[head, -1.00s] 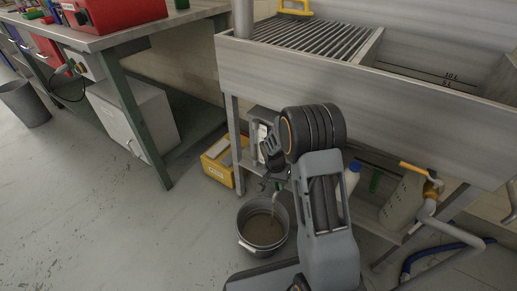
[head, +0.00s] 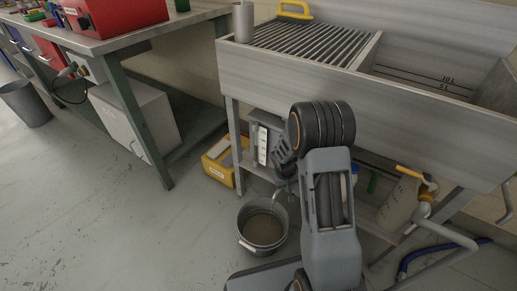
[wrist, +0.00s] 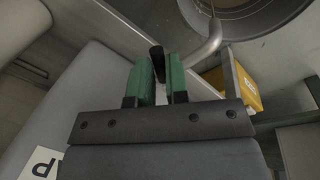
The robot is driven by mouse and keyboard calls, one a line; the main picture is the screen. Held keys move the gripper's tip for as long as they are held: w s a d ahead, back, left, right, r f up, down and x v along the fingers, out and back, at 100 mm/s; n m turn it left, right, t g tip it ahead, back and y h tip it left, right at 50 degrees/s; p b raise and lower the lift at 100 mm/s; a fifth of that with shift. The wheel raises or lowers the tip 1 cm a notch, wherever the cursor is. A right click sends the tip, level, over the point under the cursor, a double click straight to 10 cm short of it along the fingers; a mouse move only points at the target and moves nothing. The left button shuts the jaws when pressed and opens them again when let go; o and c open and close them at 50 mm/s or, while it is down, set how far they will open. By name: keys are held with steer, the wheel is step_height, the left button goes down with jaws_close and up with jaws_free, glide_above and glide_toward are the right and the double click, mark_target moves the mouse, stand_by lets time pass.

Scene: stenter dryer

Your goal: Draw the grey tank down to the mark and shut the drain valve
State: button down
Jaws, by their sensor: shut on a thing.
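The grey tank (head: 254,126) stands under the sink, partly hidden by my arm, with a white gauge strip (head: 262,145) on its front; its level is too small to read. In the wrist view, my gripper (wrist: 160,75) is shut on the black-tipped drain valve lever (wrist: 157,57), which stands between the green finger pads. In the head view my arm hides most of the valve. A bent metal spout (head: 278,194) points down over a bucket (head: 262,250) holding brown liquid. The spout also shows in the wrist view (wrist: 212,42). I cannot make out a stream.
A yellow box (head: 216,172) sits behind the bucket; it shows in the wrist view (wrist: 246,88). The floor left of the bucket is clear.

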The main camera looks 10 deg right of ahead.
steer(key=shift+d+n, duration=0.15)
steer(key=shift+n, duration=0.15)
steer(key=n, duration=0.1)
steer(key=d+n+p, duration=0.1)
steer(key=d+n+t+p, duration=0.1)
steer(key=n, duration=0.1)
steer(key=shift+w, duration=0.25)
steer(key=shift+p, duration=0.35)
steer(key=shift+w+d+n+t+y+p, duration=0.15)
steer(key=shift+w+d+n+p, duration=0.25)
steer(key=shift+n+p, duration=0.7)
steer(key=shift+w+d+n+t+y+p, duration=0.15)
steer(key=shift+d+n+p, duration=0.3)
steer(key=shift+n+p, duration=0.65)
